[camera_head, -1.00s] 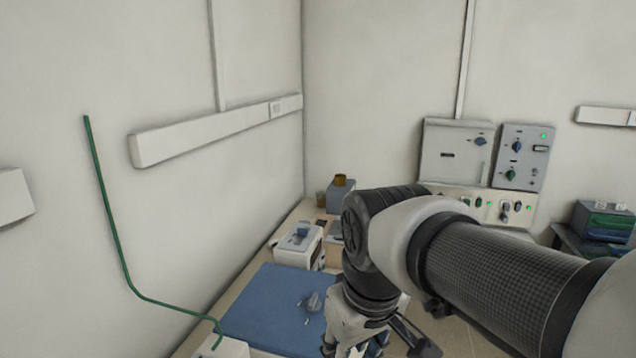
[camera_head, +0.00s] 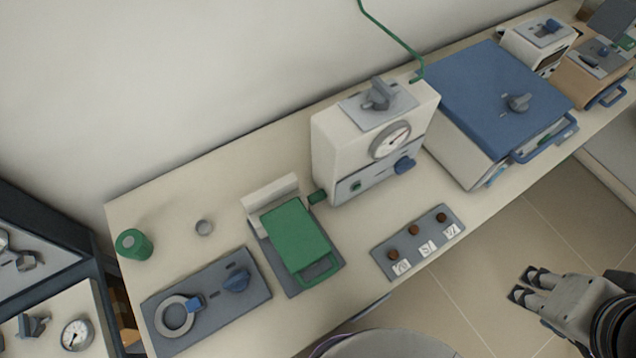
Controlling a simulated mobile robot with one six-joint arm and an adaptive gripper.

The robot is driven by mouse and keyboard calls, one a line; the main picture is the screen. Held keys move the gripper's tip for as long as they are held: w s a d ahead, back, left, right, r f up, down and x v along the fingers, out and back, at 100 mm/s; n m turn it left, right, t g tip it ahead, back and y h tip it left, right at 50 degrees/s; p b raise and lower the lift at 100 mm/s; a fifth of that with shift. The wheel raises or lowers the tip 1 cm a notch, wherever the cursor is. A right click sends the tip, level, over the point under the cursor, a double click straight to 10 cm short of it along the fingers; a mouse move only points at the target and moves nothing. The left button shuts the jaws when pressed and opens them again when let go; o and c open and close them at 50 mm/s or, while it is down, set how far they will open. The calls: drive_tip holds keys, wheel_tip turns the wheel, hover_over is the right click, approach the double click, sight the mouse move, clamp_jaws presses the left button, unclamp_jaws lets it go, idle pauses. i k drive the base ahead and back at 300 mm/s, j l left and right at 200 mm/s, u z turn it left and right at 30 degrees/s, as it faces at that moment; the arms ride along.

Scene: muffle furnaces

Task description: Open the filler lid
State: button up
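I cannot tell for sure which part is the filler lid. A green lid with a loop handle (camera_head: 290,236) lies shut on a dark grey base. A large blue lid (camera_head: 505,88) with a grey knob and a front handle lies shut on a white box. My gripper (camera_head: 523,284) is at the lower right, over the floor, clear of the bench and of both lids. Its two fingers are apart and nothing is between them.
A white gauge box (camera_head: 345,142) stands between the lids. Floor at right is open.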

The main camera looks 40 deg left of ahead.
sight(299, 241)
drive_tip(key=u, duration=2.2)
drive_tip(key=k+j+u, duration=0.2)
drive_tip(key=u, duration=0.15)
drive_tip(key=k+j+u, duration=0.3)
drive_tip(key=i+l, duration=0.05)
